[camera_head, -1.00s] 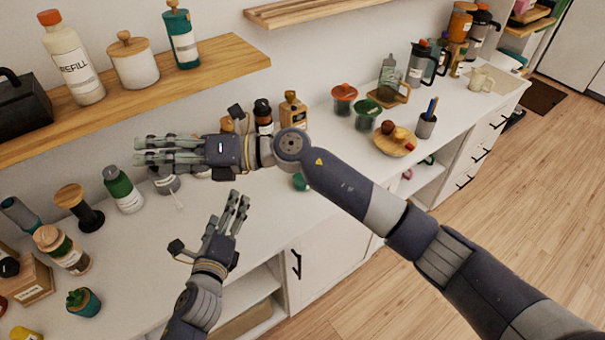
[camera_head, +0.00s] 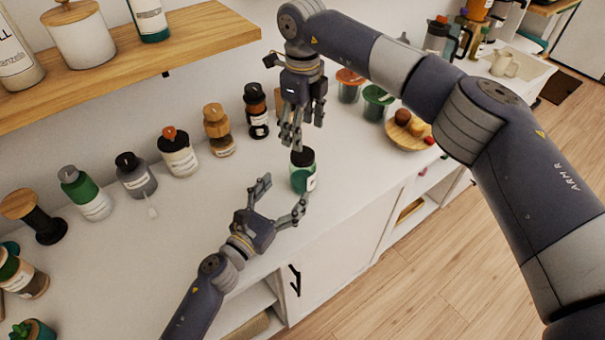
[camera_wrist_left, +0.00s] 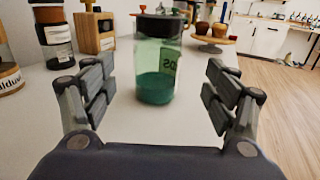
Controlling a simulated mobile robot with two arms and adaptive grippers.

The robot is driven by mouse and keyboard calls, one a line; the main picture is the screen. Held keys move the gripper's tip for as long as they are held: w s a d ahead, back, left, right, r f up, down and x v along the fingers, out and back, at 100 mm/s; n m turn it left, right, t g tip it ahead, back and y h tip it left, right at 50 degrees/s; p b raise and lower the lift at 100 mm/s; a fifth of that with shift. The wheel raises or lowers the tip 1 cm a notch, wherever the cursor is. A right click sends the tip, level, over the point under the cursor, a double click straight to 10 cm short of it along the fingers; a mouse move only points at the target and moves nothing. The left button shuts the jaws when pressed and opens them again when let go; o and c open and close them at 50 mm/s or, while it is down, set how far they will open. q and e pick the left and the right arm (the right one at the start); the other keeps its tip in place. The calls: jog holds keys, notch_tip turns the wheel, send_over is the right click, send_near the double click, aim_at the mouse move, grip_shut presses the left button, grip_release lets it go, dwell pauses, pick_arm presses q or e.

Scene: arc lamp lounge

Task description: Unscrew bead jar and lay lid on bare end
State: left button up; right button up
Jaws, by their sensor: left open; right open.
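The bead jar (camera_head: 303,178) is a small translucent green jar with a black lid (camera_head: 302,157) and a pale label. It stands upright near the counter's front edge, lid on. In the left wrist view the jar (camera_wrist_left: 157,85) stands ahead between my open left fingers, with teal contents low inside; the fingers are apart from it. My left gripper (camera_head: 284,200) is open, to the jar's lower left. My right gripper (camera_head: 299,140) is open and points down just above the lid; I cannot tell whether its fingertips touch it. The white counter (camera_head: 200,225) has a bare stretch left of my left gripper.
A row of bottles and jars lines the back, including a green bottle (camera_head: 86,193), an orange-topped jar (camera_head: 177,152) and a dark bottle (camera_head: 256,110). A wooden shelf (camera_head: 190,40) overhangs the upper left.

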aim_at(296, 177)
pick_arm(q)
jog(key=x, duration=0.8)
jog(key=shift+a+f, duration=0.2)
pick_arm(e)
jog(key=shift+w+f, duration=0.3)
jog(key=shift+w, duration=0.15)
pick_arm(q)
jog(key=shift+w+d+r, duration=0.1)
jog(key=shift+w+d, duration=0.2)
jog(key=shift+w, duration=0.1)
pick_arm(e)
jog(key=shift+s+r, duration=0.1)
jog(key=shift+s, duration=0.1)
pick_arm(q)
jog(key=shift+w, duration=0.15)
pick_arm(e)
jog(key=shift+w, duration=0.1)
pick_arm(q)
jog(key=shift+c, duration=0.6)
